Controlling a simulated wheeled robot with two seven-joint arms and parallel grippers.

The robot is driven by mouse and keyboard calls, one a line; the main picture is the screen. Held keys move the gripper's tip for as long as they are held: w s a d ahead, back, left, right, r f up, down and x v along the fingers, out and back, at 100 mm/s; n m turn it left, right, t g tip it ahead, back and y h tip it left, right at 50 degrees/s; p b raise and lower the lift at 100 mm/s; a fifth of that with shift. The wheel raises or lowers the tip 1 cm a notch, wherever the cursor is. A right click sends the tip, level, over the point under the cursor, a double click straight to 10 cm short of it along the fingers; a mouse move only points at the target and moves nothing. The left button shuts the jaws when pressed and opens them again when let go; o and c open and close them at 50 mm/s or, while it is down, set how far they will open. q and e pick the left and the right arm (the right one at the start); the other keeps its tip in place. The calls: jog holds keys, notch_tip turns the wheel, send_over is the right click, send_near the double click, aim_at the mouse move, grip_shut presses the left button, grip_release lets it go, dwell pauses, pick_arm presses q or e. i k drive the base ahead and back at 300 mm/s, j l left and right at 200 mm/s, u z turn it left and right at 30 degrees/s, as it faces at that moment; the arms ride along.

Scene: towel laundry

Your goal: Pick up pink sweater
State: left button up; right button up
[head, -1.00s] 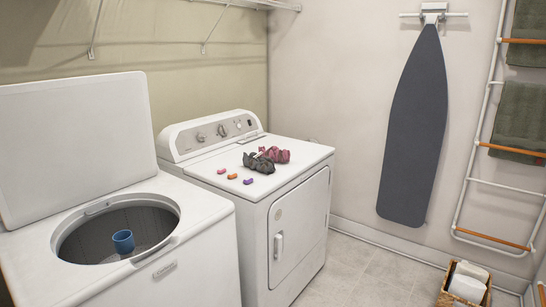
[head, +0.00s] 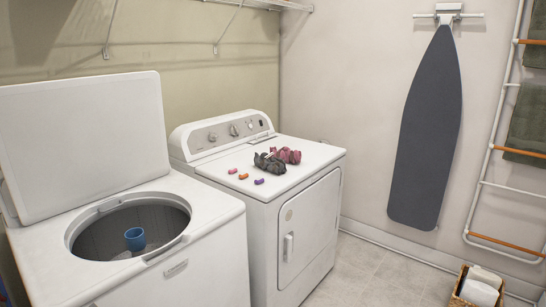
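A crumpled pink garment (head: 289,155), which looks like the pink sweater, lies on top of the white dryer (head: 320,149). A crumpled dark grey garment (head: 269,164) lies against its left front side and hides part of it. Neither of my grippers shows in the head view.
Small red, orange and purple pieces (head: 243,176) lie on the dryer top, left of the clothes. The washer (head: 215,208) at left has its lid (head: 85,140) up and a blue cup (head: 135,238) inside. A basket (head: 462,297) stands on the floor at right, near open floor.

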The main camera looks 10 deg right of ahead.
aim_at(286, 154)
jog(key=i+l+u, duration=0.1)
jog(key=u, duration=0.25)
jog(key=l+u, duration=0.25)
jog(key=u, duration=0.15)
jog(key=i+l+u, duration=0.1)
jog(key=l+u, duration=0.2)
jog(key=l, duration=0.45)
jog(key=l+u, duration=0.3)
jog(key=l, duration=0.4)
jog(key=l+u, duration=0.1)
jog(key=l, duration=1.5)
jog(key=k+l, duration=0.1)
jog(key=l, duration=1.55)
jog(key=u, duration=0.05)
